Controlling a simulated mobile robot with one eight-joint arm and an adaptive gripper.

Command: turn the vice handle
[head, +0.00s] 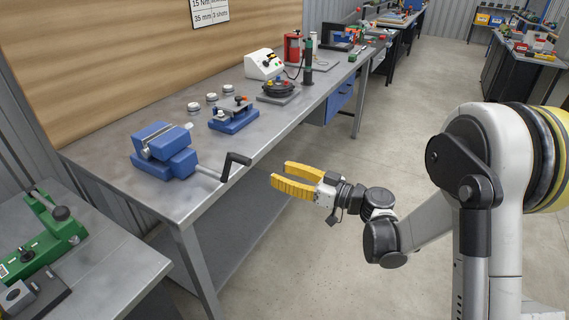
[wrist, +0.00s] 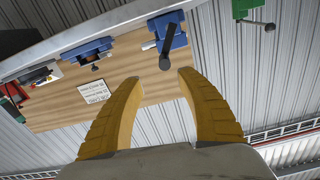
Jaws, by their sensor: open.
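A blue vice (head: 165,152) sits at the near end of the grey workbench. Its dark crank handle (head: 233,163) sticks out past the bench's front edge on a light spindle. In the wrist view the blue vice (wrist: 174,30) is at the top and its handle (wrist: 165,60) points towards me, just beyond the gap between my fingertips. My gripper (head: 280,174) has yellow fingers that are spread and empty. It is in front of the bench, right of the handle and apart from it. In the wrist view my gripper (wrist: 161,78) shows both fingers with nothing between them.
A blue fixture (head: 233,116), a round dark device (head: 279,88) and a white box (head: 263,65) stand farther along the workbench (head: 120,155). A green tool (head: 50,235) is on a second bench at lower left. Open floor (head: 425,120) lies to the right.

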